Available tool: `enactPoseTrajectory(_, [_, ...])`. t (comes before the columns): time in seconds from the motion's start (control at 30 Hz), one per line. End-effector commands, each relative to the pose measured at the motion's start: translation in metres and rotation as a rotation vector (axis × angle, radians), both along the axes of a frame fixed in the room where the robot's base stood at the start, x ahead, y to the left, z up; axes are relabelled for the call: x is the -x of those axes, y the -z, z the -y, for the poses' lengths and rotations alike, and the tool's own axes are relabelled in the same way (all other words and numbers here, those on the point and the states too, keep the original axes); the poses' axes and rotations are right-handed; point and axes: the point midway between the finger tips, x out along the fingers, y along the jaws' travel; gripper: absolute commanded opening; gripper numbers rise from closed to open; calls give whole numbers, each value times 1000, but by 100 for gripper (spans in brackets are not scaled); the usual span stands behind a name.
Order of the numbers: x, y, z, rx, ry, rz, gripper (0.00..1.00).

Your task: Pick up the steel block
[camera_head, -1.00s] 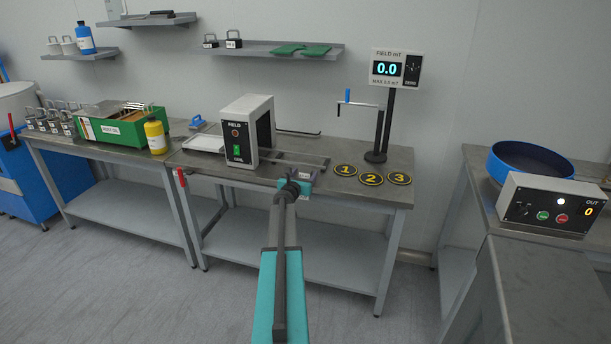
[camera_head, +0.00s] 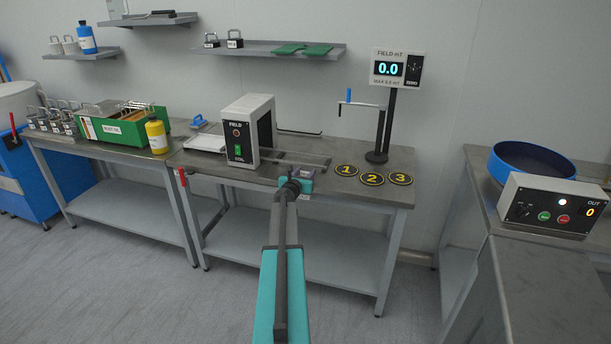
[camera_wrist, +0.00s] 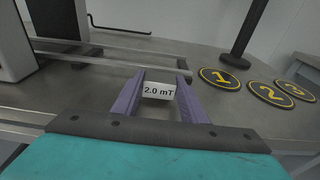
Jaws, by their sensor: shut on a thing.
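A small block with a white face marked "2.0 mT" (camera_wrist: 158,91) sits between the purple fingers of my gripper (camera_wrist: 160,88) in the wrist view. I take it to be the steel block; its other sides are mostly hidden. My gripper is shut on it. In the head view my gripper (camera_head: 303,178) is at the front edge of the middle bench, right of the field coil box and left of disc 1.
The field coil box (camera_head: 240,143) and its rails (camera_head: 297,158) stand close behind and left. Numbered discs 1 (camera_head: 345,170), 2 (camera_head: 372,179) and 3 (camera_head: 400,178) lie to the right. The meter post (camera_head: 385,130) stands behind them. A control box (camera_head: 548,206) is far right.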

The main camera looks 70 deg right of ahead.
Motion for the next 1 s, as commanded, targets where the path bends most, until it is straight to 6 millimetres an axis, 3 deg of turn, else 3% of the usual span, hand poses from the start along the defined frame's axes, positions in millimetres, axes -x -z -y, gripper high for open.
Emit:
enactPoseTrajectory(0.23, [0, -31, -1, 3, -1, 1, 5])
enactPoseTrajectory(1.0, [52, -35, -82, 1, 0, -1, 5])
